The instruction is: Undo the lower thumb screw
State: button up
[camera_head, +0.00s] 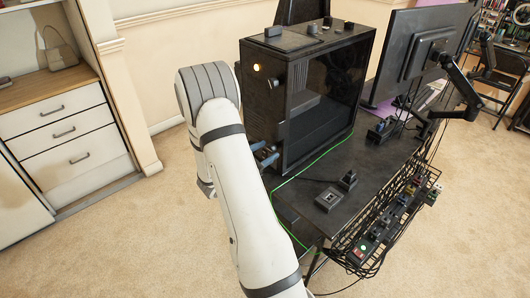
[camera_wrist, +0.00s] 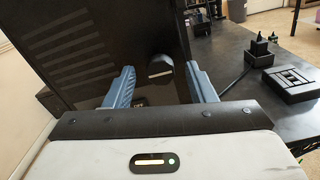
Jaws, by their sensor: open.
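The black computer case (camera_head: 325,110) stands upright on the dark desk. In the wrist view, a dark round thumb screw (camera_wrist: 160,70) with a pale slotted face sits on the case panel (camera_wrist: 95,45). My gripper (camera_wrist: 160,84) is open, with one blue finger on each side of this screw and a visible gap on both sides. How deep the screw lies between the fingertips is unclear. In the head view, my gripper (camera_head: 268,154) is at the low part of the case's left face, and its arm partly hides that area. A dark knob-like screw (camera_head: 272,83) shows higher on that face.
A round yellow light (camera_head: 257,67) glows near the case's top corner. Small black boxes (camera_head: 328,200) and a green cable (camera_head: 284,183) lie on the desk (camera_head: 310,222) close by. A monitor (camera_head: 415,55) stands right. Carpet (camera_head: 150,235) left of my arm is clear.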

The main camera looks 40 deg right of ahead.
jog(key=c, duration=1)
jog(key=shift+o, duration=0.2)
